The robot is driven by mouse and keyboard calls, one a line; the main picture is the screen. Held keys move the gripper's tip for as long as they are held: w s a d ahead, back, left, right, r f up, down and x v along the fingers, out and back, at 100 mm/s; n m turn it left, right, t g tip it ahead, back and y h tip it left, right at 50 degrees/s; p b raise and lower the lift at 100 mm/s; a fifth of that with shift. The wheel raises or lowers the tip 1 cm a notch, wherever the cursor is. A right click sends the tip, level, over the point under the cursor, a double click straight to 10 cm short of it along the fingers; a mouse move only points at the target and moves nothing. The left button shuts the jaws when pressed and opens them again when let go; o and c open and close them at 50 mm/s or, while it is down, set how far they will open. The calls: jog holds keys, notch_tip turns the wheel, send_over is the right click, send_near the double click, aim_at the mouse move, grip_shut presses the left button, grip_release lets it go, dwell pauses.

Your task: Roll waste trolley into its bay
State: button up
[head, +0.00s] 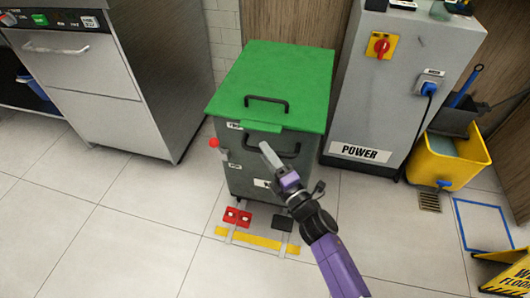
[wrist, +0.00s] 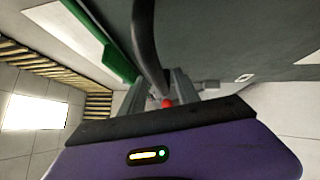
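The waste trolley (head: 250,172) is a dark grey bin with a green lid (head: 272,85). It stands upright between a steel machine and a grey cabinet, near the back wall. A black handle (head: 284,150) spans its front below the lid, and another black handle sits on the lid. My gripper (head: 268,152) is at the front handle. In the wrist view, a curved black handle bar (wrist: 147,45) runs down between the fingers of my gripper (wrist: 160,95), which stand apart with gaps visible. Contact with the bar is unclear. A red-knobbed lever (head: 214,143) is at the trolley's left.
The steel machine (head: 100,75) is left; the POWER cabinet (head: 385,90) is right. A yellow mop bucket (head: 445,165) and yellow floor sign (head: 505,272) stand farther right. Left-front floor is clear.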

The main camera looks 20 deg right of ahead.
jog(key=shift+w+a+r, duration=0.1)
jog(key=shift+w, duration=0.55)
grip_shut()
dwell(1.0)
